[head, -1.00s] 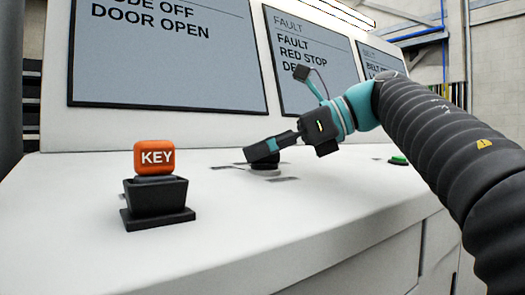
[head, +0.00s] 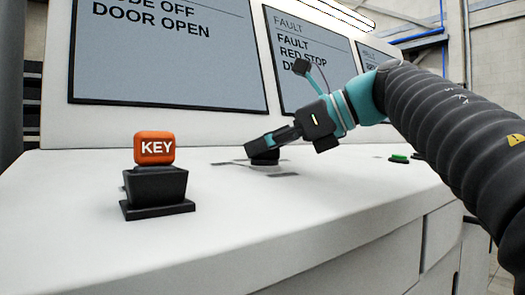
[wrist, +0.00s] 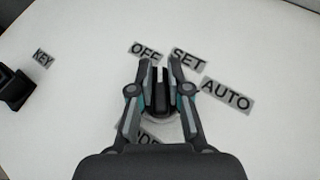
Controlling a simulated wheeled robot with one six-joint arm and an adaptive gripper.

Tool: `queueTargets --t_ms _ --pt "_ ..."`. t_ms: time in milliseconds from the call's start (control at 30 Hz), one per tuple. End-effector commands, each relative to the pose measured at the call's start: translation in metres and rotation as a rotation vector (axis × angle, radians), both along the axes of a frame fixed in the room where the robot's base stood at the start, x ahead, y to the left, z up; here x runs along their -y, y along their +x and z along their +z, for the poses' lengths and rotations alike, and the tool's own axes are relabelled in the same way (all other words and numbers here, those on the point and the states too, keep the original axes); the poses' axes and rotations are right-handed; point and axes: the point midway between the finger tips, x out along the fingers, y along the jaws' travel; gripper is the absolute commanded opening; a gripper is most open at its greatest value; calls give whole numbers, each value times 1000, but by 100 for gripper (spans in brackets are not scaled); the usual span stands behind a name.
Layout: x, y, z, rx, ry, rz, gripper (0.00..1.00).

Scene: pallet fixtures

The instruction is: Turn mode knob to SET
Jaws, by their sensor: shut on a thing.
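The dark mode knob (wrist: 160,98) sits on a pale round base between my gripper's fingers (wrist: 160,68) in the wrist view. My gripper is shut on it. The knob's bar points up between the OFF label (wrist: 144,50) and the SET label (wrist: 188,58). The AUTO label (wrist: 228,96) is farther right. Another label, apparently MODE (wrist: 140,139), is partly hidden below the knob. In the head view, my gripper (head: 260,149) reaches down from the right onto the knob (head: 265,159). A screen (head: 165,50) shows partly cropped text ending in "ODE OFF" and "DOOR OPEN".
An orange KEY block (head: 155,148) stands on a black holder (head: 155,188) left of the knob. A green button (head: 399,158) is to the right, near my arm. Another screen (head: 312,75) reads FAULT and RED STOP. The white console top (head: 270,215) in front is clear.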

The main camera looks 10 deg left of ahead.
Motion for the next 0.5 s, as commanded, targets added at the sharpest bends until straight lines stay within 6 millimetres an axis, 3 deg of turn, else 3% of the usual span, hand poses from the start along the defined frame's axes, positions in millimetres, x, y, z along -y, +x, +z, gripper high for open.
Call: queueTargets --t_ms 500 --pt "-1 -1 3 0 -2 -413 0"
